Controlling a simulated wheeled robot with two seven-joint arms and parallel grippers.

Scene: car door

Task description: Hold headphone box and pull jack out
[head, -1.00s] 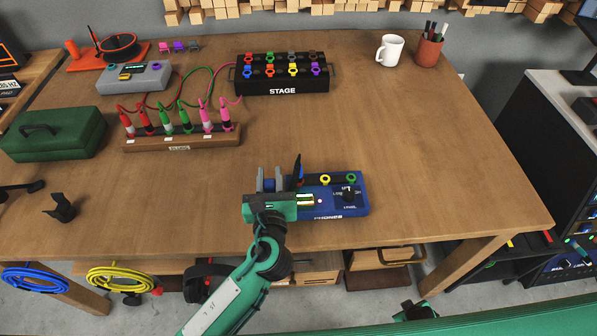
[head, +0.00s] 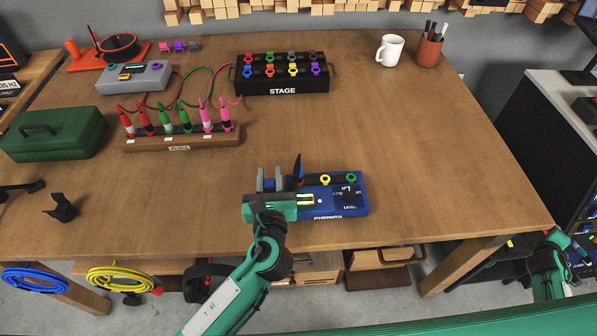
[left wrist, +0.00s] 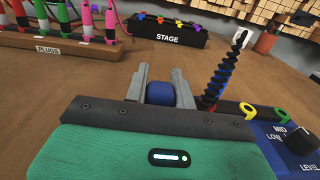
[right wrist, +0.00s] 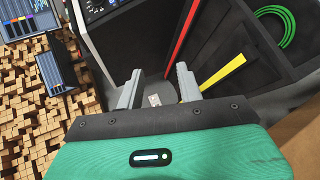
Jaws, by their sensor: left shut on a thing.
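The blue headphone box (head: 327,206), marked PHONES, sits near the table's front edge. It has a yellow ring and a green ring at its back and a black LEVEL knob. A blue and black jack (head: 298,172) stands upright in its left part; in the left wrist view the jack (left wrist: 217,82) has a ribbed cable sleeve. My left gripper (head: 269,182) is at the box's left end, shut on a rounded blue part (left wrist: 185,94) beside the jack. Its body hides the box's left side. My right gripper (right wrist: 157,90) is open and empty, off the table's right end.
A plug rack (head: 182,143) with several coloured plugs stands back left, cabled to a grey device (head: 134,79). The black STAGE box (head: 282,75), a mug (head: 390,50) and a pen cup (head: 429,52) are behind. The table right of the box is clear.

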